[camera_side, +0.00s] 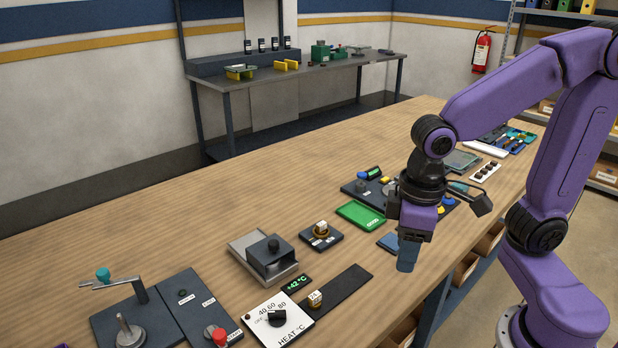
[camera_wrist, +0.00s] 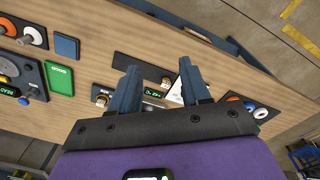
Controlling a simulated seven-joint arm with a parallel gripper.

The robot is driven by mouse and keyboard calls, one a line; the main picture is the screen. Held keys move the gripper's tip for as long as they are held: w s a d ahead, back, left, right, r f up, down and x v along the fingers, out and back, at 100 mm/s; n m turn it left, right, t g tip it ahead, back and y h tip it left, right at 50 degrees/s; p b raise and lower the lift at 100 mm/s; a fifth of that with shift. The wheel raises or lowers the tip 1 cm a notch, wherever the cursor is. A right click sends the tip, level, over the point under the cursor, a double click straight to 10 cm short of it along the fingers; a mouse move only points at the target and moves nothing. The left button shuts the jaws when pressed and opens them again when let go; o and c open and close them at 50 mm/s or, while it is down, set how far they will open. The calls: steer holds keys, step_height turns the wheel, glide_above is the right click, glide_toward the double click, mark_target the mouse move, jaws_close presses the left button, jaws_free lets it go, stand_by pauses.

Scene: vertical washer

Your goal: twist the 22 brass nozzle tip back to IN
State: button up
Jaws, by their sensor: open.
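Two brass pieces with pale, cube-like tops stand on the bench. One brass piece (camera_side: 320,230) is on a small dark plate. The other brass piece (camera_side: 315,299) is at the end of a long dark strip. Their markings are too small to read surely, so I cannot tell which is 22 or where IN is. In the wrist view, the plate's piece (camera_wrist: 100,97) is left of my fingers, and the strip's piece (camera_wrist: 166,82) shows between them. My gripper (camera_side: 408,258) is open and empty, above the bench's near edge, right of both pieces.
A white HEAT panel (camera_side: 277,318) with a black knob and a green display (camera_side: 296,283) lie beside the strip (camera_side: 348,290). A grey sliding-block fixture (camera_side: 268,256) stands behind. A green box (camera_side: 361,215) and blue block (camera_side: 388,242) lie near my gripper. A crank fixture (camera_side: 128,325) is front left.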

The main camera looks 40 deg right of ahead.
steer(key=w+a+r+m, duration=0.1)
steer(key=w+a+m, duration=0.1)
steer(key=w+m, duration=0.75)
steer(key=m+h, duration=0.3)
steer(key=m, duration=1.2)
glide_above(321, 223)
steer(key=a, duration=0.5)
steer(key=f, duration=0.1)
steer(key=shift+g, duration=0.3)
steer(key=x, duration=1.7)
steer(key=shift+s+f, duration=0.1)
jaws_close()
steer(key=shift+o, duration=1.9)
jaws_free()
